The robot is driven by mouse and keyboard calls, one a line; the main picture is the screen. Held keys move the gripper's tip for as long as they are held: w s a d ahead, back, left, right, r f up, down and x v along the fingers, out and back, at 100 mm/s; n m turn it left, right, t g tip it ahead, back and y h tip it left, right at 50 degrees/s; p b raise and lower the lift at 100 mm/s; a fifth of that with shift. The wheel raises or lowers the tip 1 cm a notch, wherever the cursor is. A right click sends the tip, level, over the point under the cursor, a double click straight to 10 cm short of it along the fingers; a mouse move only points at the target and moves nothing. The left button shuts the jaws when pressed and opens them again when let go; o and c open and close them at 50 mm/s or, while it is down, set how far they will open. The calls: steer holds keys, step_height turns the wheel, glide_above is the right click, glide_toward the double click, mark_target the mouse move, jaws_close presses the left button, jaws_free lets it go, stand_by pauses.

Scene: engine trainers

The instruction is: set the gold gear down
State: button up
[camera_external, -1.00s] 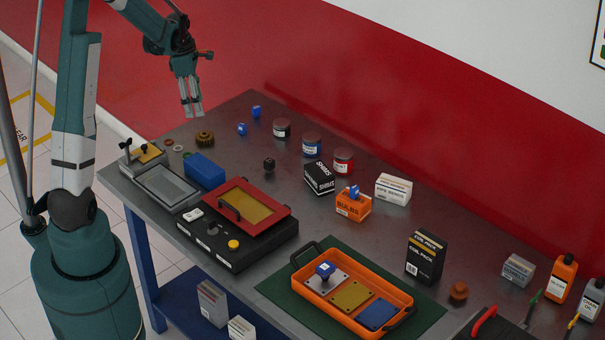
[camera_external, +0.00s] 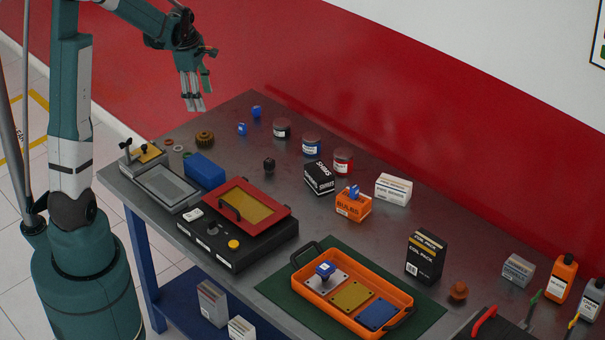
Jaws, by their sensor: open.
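The gold gear (camera_external: 205,138) is a small brownish-gold toothed disc. It sits on the grey table top (camera_external: 290,215) near the back left end, apart from the gripper. My gripper (camera_external: 195,106) hangs above the far left end of the table, fingers pointing down. It is open, with nothing between the fingers. It is above and a little left of the gear in the picture.
Small rings (camera_external: 177,148) and a blue block (camera_external: 204,171) lie near the gear. A black machine with a red frame (camera_external: 275,214) stands in front. An orange tray (camera_external: 395,297) is at the front right.

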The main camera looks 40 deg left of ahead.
steer(key=s+d+r+m+t+y, duration=0.1)
steer(key=s+d+r+m, duration=0.45)
steer(key=d, duration=0.25)
steer(key=s+d+r+m+t, duration=0.1)
steer(key=s+d+r+m, duration=0.45)
steer(key=d+r, duration=0.2)
steer(key=s+d+r+m+t, duration=0.1)
steer(key=s+d+m+t, duration=0.2)
steer(key=s+d+m, duration=0.9)
steer(key=shift+s+r+m, duration=0.4)
steer(key=shift+s, duration=0.4)
